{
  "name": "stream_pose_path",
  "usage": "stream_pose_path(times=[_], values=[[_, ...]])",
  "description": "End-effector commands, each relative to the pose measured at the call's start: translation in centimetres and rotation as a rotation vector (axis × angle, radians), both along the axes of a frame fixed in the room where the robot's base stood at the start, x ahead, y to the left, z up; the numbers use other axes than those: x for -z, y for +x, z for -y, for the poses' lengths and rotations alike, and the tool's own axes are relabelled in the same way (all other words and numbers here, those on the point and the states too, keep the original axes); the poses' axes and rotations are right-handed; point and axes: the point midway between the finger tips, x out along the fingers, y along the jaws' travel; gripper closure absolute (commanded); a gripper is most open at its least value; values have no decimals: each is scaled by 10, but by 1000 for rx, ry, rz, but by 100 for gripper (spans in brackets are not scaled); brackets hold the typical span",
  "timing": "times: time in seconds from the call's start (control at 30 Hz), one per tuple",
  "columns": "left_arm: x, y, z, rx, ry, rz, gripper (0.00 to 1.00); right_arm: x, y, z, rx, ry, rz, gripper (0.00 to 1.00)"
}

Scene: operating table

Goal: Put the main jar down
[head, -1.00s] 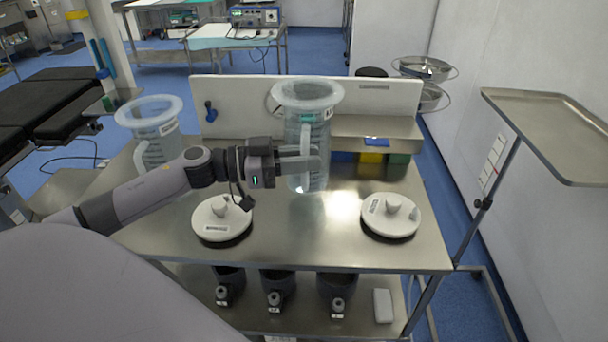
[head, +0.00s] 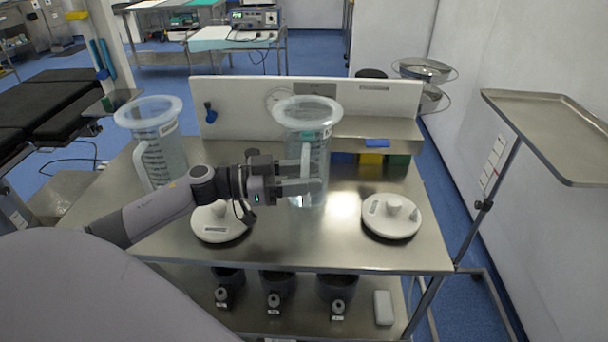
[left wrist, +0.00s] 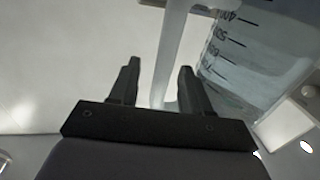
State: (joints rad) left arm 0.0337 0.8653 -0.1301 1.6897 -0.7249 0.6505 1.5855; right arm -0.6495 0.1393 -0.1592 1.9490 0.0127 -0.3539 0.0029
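The main jar (head: 320,145), a clear graduated jar with a pale rim and a handle, stands upright, apparently on the metal table (head: 290,245), in front of the back panel. My left gripper (head: 312,176) is at its handle, on the jar's left side. In the left wrist view the fingers (left wrist: 158,85) are spread, with the pale handle (left wrist: 170,50) between them, nearer the right finger, and a gap shows on the left. The jar's scale marks (left wrist: 238,45) show there too. My right gripper is not in view.
A second clear jar (head: 166,155) stands at the left. Two white lids lie on the table, one (head: 216,226) partly behind my left arm and one (head: 391,214) at the right. A tray stand (head: 550,125) is at the right.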

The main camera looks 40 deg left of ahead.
Motion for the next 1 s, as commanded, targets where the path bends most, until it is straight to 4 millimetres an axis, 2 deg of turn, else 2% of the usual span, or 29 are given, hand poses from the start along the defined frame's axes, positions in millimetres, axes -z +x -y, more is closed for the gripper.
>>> stream_pose_path(times=[0.27,1.0], values=[[-1,-3,-3,-1,2,-2,52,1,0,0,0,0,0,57],[-2,-66,-71,0,1,-4,52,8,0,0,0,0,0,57]])
